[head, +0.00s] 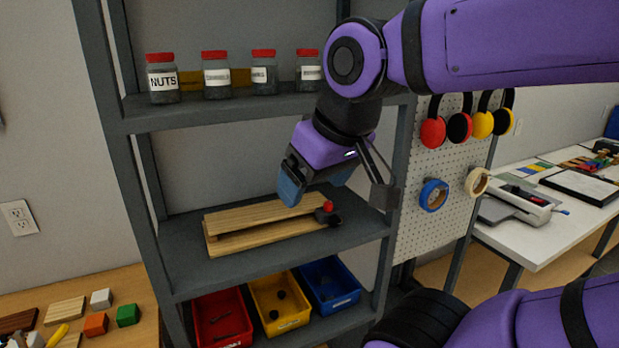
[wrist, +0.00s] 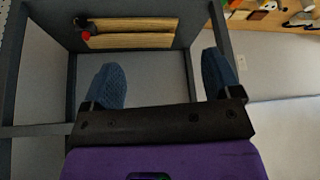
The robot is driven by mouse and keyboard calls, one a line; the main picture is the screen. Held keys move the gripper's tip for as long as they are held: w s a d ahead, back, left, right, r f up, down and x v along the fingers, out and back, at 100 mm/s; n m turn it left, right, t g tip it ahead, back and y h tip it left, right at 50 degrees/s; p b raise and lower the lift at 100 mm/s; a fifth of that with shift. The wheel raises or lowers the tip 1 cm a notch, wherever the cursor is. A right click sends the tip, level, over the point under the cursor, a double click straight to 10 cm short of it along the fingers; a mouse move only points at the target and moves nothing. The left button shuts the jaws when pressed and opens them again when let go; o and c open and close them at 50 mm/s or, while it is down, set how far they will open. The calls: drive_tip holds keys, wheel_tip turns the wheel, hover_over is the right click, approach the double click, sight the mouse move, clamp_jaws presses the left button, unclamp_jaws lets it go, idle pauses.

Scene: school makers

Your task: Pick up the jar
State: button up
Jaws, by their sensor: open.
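Several glass jars with red lids and white labels stand in a row on the upper shelf in the head view. The leftmost is the NUTS jar (head: 162,78). To its right are a second jar (head: 216,76), a third jar (head: 264,73) and a fourth jar (head: 309,70), which is close to my arm. My gripper (head: 308,185) is below the jars, in front of the gap above the middle shelf. In the wrist view its two blue-padded fingers (wrist: 163,85) are wide apart with nothing between them. No jar shows in the wrist view.
Wooden boards (head: 270,230) and a small red-topped black item (head: 327,212) lie on the middle shelf (head: 190,265). Red (head: 222,318), yellow (head: 279,302) and blue bins (head: 330,284) sit below. A pegboard (head: 440,165) with ear defenders and tape is at right.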

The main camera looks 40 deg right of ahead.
drive_tip(key=shift+o, duration=1.1)
drive_tip(key=shift+w+r, duration=0.1)
drive_tip(key=shift+w, duration=0.05)
drive_tip(key=n+t+y, duration=0.4)
drive_tip(key=t, duration=0.4)
approach(264, 54)
drive_tip(key=w+d, duration=0.2)
drive_tip(key=x, duration=1)
drive_tip(key=shift+w+a, duration=0.2)
drive_tip(key=shift+a, duration=0.05)
drive_tip(key=c, duration=1.3)
